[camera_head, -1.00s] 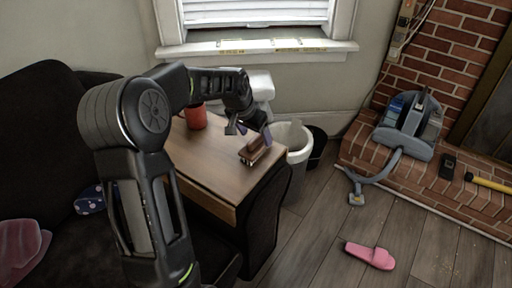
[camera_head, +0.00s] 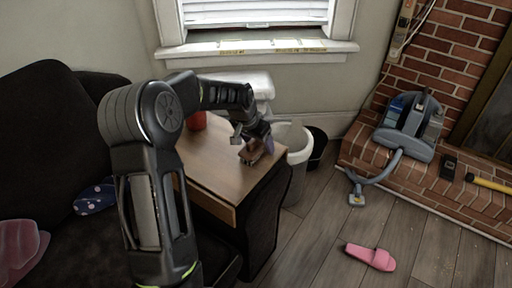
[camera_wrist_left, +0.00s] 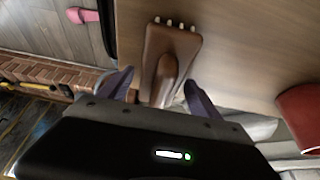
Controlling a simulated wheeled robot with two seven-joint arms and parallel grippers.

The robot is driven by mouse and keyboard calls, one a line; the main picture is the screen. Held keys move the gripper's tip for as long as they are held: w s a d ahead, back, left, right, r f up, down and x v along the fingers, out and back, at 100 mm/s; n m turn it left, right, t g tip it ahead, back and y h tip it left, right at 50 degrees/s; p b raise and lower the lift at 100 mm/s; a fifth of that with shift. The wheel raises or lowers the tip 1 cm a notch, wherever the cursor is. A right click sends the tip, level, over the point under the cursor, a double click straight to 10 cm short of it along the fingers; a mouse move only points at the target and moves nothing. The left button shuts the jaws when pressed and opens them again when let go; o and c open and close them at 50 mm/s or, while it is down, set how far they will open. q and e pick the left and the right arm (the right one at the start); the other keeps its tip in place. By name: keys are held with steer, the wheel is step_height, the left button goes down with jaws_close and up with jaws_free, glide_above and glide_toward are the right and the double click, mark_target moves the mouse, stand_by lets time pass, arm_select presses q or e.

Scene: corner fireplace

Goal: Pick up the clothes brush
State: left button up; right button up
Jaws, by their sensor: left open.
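The clothes brush (camera_head: 252,152) is brown and lies on the wooden table top near its right corner. In the left wrist view the brush (camera_wrist_left: 170,52) shows a wide wooden base, a raised handle and a few pale bristle tufts at its far end. My left gripper (camera_head: 254,138) is over the brush and hides part of it. In the left wrist view my left gripper (camera_wrist_left: 160,82) is open, with one finger on either side of the brush handle. I cannot tell whether the fingers touch it. My right gripper is not in view.
A red cup-like object (camera_head: 197,121) stands on the table (camera_head: 215,178) behind my arm. A white bin (camera_head: 297,150) stands just beyond the table's right edge. A dark sofa (camera_head: 45,125) is at left. A pink slipper (camera_head: 371,256) lies on the floor.

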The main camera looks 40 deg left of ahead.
arm_select(q)
steer(key=shift+c, duration=0.4)
steer(key=c, duration=1.5)
steer(key=shift+o, duration=0.2)
step_height(320, 180, up, 10)
steer(key=shift+r+p, duration=0.1)
steer(key=shift+p, duration=0.75)
